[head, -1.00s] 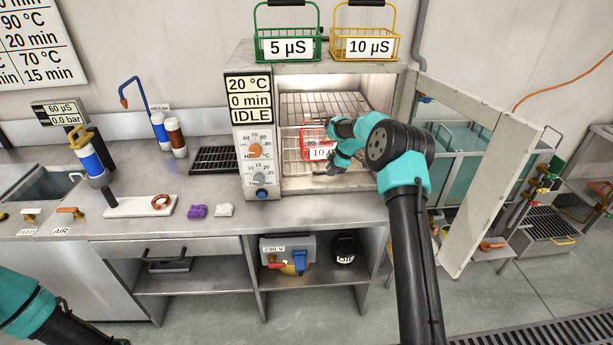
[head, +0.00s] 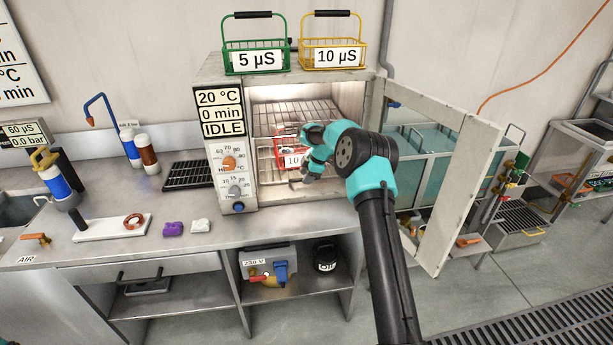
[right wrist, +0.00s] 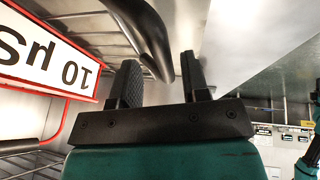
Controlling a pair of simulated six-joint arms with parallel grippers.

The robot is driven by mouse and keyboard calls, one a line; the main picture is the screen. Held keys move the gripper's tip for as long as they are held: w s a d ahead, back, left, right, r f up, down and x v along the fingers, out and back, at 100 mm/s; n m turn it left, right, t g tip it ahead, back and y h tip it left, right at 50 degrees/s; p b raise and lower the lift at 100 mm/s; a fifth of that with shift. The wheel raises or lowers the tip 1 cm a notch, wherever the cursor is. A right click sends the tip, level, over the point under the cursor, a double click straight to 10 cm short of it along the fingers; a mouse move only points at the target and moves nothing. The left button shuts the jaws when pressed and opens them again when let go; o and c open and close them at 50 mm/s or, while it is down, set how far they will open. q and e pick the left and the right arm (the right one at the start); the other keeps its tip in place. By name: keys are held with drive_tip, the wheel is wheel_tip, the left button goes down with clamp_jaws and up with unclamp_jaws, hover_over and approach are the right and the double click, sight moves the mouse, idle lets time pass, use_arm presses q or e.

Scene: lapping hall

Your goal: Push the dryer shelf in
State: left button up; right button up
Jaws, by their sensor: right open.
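The dryer (head: 203,77) stands on the bench with its door (head: 465,185) swung open to the right. Inside are an upper wire shelf (head: 298,108) and a lower wire shelf (head: 268,181). A red basket labelled 10 µS (head: 280,154) stands low in the chamber, partly hidden by my right gripper (head: 303,155). That gripper is in the dryer opening, beside the basket. In the right wrist view its jaws (right wrist: 160,78) are apart and empty, with a dark curved handle (right wrist: 143,32) just beyond them and the basket's label (right wrist: 45,55) at left. How far the shelves stick out is unclear.
A green 5 µS basket (head: 232,62) and a yellow 10 µS basket (head: 309,58) stand on top of the dryer. A black rack (head: 188,175), a purple lump (head: 173,229) and a white lump (head: 200,226) lie on the bench to the left. The open door flanks my right arm.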

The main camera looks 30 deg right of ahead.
drive_tip(key=shift+r, duration=0.1)
wheel_tip(320, 180, up, 4)
drive_tip(key=shift+f, duration=0.2)
drive_tip(key=s+a+r, duration=0.1)
drive_tip(key=s+a, duration=0.8)
drive_tip(key=s, duration=0.4)
drive_tip(key=shift+s+a+r, duration=0.1)
idle(0.5)
